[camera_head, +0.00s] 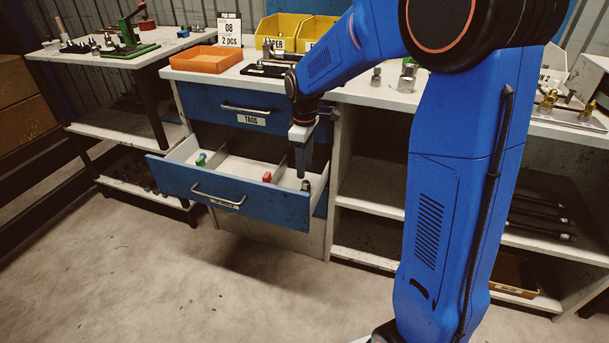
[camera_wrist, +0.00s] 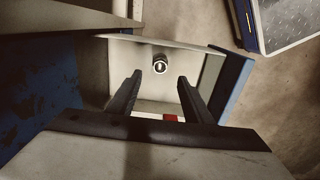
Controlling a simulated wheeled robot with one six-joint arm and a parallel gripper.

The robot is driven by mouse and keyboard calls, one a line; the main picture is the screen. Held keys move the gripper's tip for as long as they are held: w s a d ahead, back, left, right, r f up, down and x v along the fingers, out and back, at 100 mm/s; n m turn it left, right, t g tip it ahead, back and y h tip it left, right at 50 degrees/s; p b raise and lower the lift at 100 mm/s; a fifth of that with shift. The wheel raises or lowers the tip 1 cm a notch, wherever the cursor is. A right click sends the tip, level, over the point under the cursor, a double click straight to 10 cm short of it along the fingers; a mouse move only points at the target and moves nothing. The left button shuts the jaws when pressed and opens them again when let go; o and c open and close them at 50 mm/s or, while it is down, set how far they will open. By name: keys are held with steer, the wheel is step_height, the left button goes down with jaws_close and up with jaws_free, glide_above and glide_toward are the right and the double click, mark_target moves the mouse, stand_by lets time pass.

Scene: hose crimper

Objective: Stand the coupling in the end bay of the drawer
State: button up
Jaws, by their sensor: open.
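The drawer (camera_head: 240,196) is pulled open, with a blue front and pale inner walls. The coupling (camera_head: 305,186) is a small dark metal piece in its right-hand end bay. In the wrist view the coupling (camera_wrist: 160,64) shows its round, ringed end to the camera and looks upright on the bay floor. My gripper (camera_head: 303,172) points down over that bay. In the wrist view my gripper (camera_wrist: 160,78) is open, its two dark fingers apart with nothing between them. The coupling appears just beyond the fingertips, clear of both.
A red-topped piece (camera_head: 267,177) is in the drawer near the end bay, and a green one (camera_head: 201,159) is in the left part. The closed TAGS drawer (camera_head: 225,107) is above. An orange tray (camera_head: 208,60) and yellow bins (camera_head: 281,31) stand on the bench.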

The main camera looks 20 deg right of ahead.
steer(key=shift+r, duration=0.9)
steer(key=s+d+r+m+t, duration=0.1)
steer(key=s+d+r+m, duration=0.2)
steer(key=s, duration=0.6)
steer(key=s+d+r+m+t, duration=0.1)
steer(key=s+r+m, duration=0.1)
steer(key=s+r, duration=0.5)
steer(key=s+d+f+m+t, duration=0.1)
steer(key=s+m, duration=0.2)
steer(key=s, duration=0.5)
steer(key=s+d+f+m+t, duration=0.1)
steer(key=s+m, duration=0.1)
steer(key=s, duration=0.7)
steer(key=shift+s+d+f+m+t, duration=0.15)
steer(key=shift+d+f+m+t, duration=0.1)
steer(key=shift+m+t, duration=0.15)
